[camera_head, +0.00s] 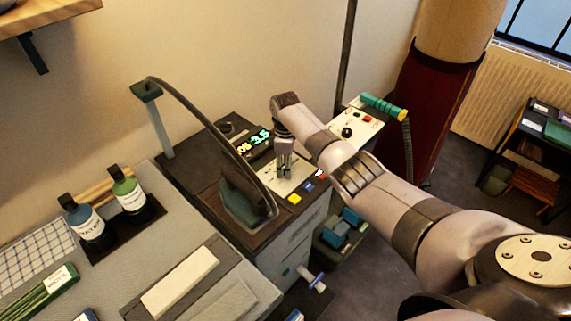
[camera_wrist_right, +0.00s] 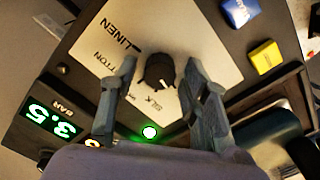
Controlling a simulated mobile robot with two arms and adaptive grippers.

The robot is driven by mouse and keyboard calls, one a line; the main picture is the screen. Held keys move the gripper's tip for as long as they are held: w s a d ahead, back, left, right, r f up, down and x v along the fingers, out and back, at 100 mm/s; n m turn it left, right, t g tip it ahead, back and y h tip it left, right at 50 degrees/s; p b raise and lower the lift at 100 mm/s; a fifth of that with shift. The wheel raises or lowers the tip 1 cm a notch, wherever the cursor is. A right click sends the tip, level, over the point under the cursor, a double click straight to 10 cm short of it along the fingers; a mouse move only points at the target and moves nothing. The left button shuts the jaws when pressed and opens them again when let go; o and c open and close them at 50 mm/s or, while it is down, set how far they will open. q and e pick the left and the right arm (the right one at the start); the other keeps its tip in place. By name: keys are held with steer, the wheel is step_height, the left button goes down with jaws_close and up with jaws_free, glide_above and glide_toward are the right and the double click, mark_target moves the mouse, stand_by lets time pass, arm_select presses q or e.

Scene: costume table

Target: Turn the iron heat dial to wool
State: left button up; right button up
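The black heat dial (camera_wrist_right: 158,72) sits on a pale plate (camera_wrist_right: 215,62) on the iron station; in the right wrist view the words LINEN, SILK and a partly covered "TTON" are readable around it. The word wool is not readable. My right gripper (camera_wrist_right: 160,85) is open, with one finger on either side of the dial and gaps showing between. In the head view my right gripper (camera_head: 284,172) points down over the plate and hides the dial. The iron (camera_head: 240,203) stands on the station to the left of the gripper. My left gripper is not in view.
A lit display (camera_head: 258,141) stands behind the gripper. A yellow button (camera_head: 294,198) and a blue button (camera_head: 308,187) lie close by at the front edge. The iron's hose (camera_head: 225,140) arches overhead. Two bottles (camera_head: 128,194) stand on the left table.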

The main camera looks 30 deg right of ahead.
jaws_close()
stand_by(0.3)
steer(key=m+p, duration=0.1)
steer(key=m, duration=0.1)
steer(key=shift+r+m, duration=0.1)
steer(key=shift+m, duration=0.3)
steer(key=m+p, duration=0.1)
steer(key=m, duration=0.3)
steer(key=shift+m, duration=0.3)
steer(key=m, duration=0.4)
steer(key=shift+p, duration=0.4)
steer(key=shift+d+m, duration=0.1)
steer(key=shift+m, duration=2)
